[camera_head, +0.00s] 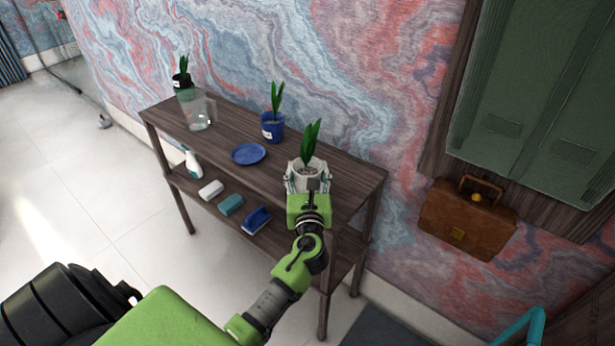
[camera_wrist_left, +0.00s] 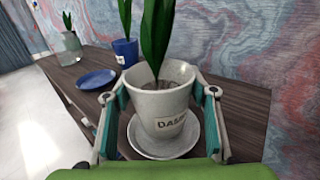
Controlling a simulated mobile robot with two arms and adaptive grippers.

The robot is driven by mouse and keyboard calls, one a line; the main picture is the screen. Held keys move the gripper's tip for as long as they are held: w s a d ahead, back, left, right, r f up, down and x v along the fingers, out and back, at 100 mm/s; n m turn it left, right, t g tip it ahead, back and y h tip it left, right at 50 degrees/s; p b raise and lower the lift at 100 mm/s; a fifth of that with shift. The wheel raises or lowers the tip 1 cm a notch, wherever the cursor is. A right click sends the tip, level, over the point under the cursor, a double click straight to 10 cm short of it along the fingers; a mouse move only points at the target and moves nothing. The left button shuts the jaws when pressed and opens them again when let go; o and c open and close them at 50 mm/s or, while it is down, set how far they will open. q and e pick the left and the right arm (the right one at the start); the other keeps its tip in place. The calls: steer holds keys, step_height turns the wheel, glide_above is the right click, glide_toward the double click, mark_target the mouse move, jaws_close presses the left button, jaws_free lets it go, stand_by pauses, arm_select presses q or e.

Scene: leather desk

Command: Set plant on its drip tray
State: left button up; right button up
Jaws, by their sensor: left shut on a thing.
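A white speckled pot (camera_wrist_left: 160,105) with a label and a tall green-leaved plant (camera_head: 312,145) stands upright between the fingers of my left gripper (camera_head: 307,184). The gripper is shut on the pot, with one finger on each side. In the left wrist view a white saucer (camera_wrist_left: 193,146) shows below the pot, its rim extending past the pot's base; I cannot tell whether the two touch. A blue drip tray (camera_head: 249,154) lies empty on the table top, left of a blue pot (camera_head: 272,128) with a plant. My right gripper is not in view.
A spray bottle (camera_head: 192,163), a white block (camera_head: 211,190), a teal block (camera_head: 231,205) and a blue brush (camera_head: 257,220) are on the lower shelf.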

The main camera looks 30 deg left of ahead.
arm_select(q)
steer(key=shift+f, duration=0.45)
steer(key=o, duration=1.6)
steer(key=shift+f, duration=0.15)
steer(key=b+v, duration=0.1)
steer(key=v, duration=1.1)
